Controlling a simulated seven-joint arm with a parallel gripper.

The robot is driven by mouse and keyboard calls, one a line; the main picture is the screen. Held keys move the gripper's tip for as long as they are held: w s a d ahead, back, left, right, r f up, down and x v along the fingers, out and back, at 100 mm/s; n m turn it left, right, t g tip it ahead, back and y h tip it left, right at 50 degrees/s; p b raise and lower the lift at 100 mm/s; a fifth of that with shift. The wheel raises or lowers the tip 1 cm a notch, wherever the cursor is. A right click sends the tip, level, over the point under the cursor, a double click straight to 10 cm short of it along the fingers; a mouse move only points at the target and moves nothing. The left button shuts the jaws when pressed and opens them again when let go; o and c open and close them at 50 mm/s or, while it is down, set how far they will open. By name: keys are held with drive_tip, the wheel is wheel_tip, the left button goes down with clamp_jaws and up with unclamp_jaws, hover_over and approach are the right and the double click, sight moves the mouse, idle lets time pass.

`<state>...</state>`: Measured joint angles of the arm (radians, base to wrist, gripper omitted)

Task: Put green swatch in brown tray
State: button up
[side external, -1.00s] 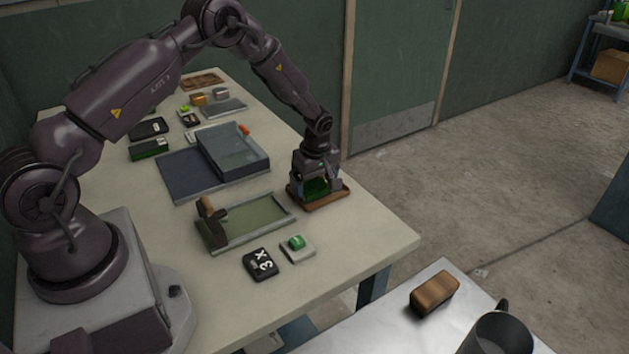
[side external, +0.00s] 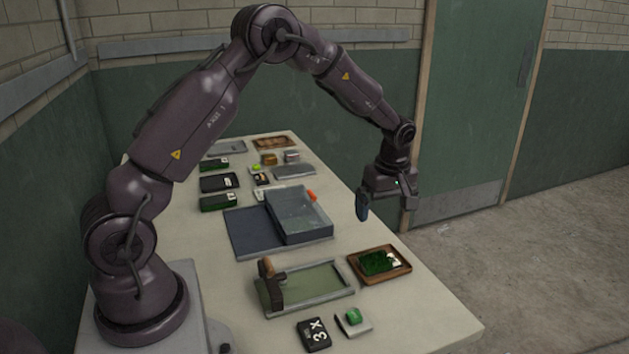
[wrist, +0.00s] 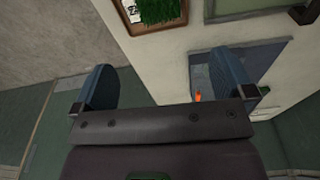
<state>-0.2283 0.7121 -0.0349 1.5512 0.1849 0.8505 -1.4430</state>
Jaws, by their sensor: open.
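A green turf swatch (side external: 380,262) with a small white label lies inside the brown tray (side external: 361,275) near the right edge of the table. In the wrist view the green swatch (wrist: 160,9) and part of the brown tray (wrist: 140,32) show at the top edge, cut off by the frame. My gripper (side external: 385,205) is open and empty, raised above the table's right edge behind the tray. Its two blue fingers stand wide apart in the wrist view (wrist: 172,88), with nothing between them.
A blue-grey box (side external: 300,222) with an orange piece stands mid-table. A shallow green-floored tray (side external: 318,283) with a wood-handled tool lies left of the brown tray. A black "3X" block (side external: 313,334) and a green knob on a plate (side external: 353,319) are in front. Other swatches (side external: 219,183) lie farther back.

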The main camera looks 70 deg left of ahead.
drive_tip(key=s+d+r+m+t, duration=0.1)
drive_tip(key=s+d+r+m, duration=0.15)
drive_tip(key=r, duration=0.35)
drive_tip(key=s+d+r+m+t, duration=0.1)
drive_tip(key=s+d+r+m, duration=0.15)
drive_tip(key=r, duration=0.25)
drive_tip(key=s+d+r+m+t, duration=0.1)
drive_tip(key=s+d+r+m, duration=0.1)
drive_tip(key=s+m, duration=0.2)
drive_tip(key=s+d+r+m+t+h, duration=0.1)
drive_tip(key=s+d+r+m, duration=0.1)
drive_tip(key=s, duration=0.8)
drive_tip(key=s+d+r+m+t, duration=0.1)
drive_tip(key=s+d+r+m, duration=0.1)
drive_tip(key=s+r+m, duration=0.2)
drive_tip(key=shift+s+d+m, duration=0.25)
drive_tip(key=shift+s+m, duration=0.95)
drive_tip(key=shift+s, duration=0.4)
drive_tip(key=shift+r, duration=0.1)
